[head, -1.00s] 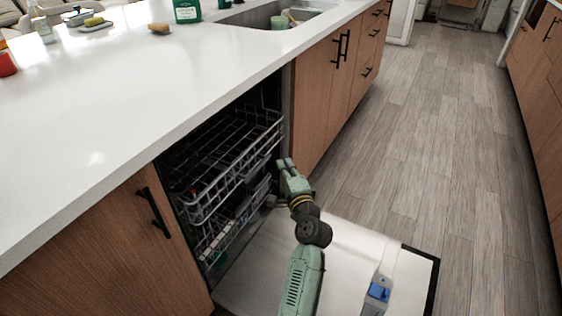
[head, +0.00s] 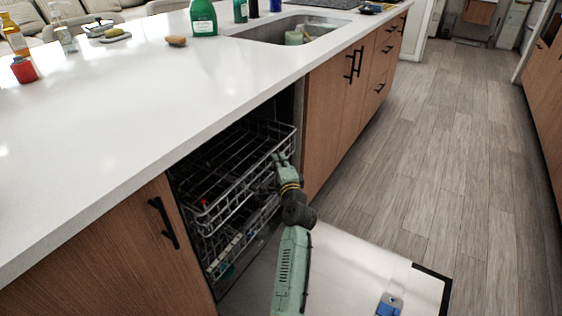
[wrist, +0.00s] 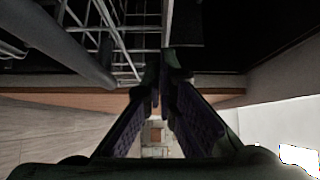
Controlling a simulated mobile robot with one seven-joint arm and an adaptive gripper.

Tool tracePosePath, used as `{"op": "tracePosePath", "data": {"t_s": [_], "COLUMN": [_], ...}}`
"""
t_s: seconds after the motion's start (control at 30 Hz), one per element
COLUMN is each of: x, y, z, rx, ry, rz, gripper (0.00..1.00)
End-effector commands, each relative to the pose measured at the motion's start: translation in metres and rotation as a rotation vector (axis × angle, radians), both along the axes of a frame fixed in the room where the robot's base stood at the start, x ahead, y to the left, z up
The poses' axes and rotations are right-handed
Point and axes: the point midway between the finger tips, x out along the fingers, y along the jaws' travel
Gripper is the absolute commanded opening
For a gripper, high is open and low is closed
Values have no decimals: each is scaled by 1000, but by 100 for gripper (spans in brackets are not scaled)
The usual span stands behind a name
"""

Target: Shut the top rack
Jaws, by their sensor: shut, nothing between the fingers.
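The dishwasher's top rack (head: 243,187) is a grey wire basket under the counter. It also shows in the wrist view (wrist: 125,45), at the upper left. Its front edge sits about level with the cabinet fronts. My gripper (head: 277,158) is at the rack's front right corner, close to the wires; I cannot tell whether it touches them. In the wrist view my gripper's two fingers (wrist: 164,75) meet at the tips and hold nothing. Part of the rack's front is hidden behind my arm.
The dishwasher door (head: 350,270) lies open and flat below the rack. The lower rack (head: 235,240) is inside the dishwasher. The white counter (head: 130,110) overhangs the opening. Cabinets (head: 325,120) stand to the right, and the wooden floor (head: 440,150) is clear.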

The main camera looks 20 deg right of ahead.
Motion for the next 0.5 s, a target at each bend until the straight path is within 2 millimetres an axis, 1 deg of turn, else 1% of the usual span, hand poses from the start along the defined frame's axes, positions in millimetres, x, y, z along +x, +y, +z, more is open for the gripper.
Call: {"op": "tracePosePath", "data": {"t_s": [0.07,0.17,0.4,0.5], "x": [0,8,54,69], "y": [0,6,42,54], "z": [0,2,3,2], "rx": [0,0,1,0], "ry": [0,0,1,1], "rz": [0,2,5,3], "gripper": [0,0,0,0]}}
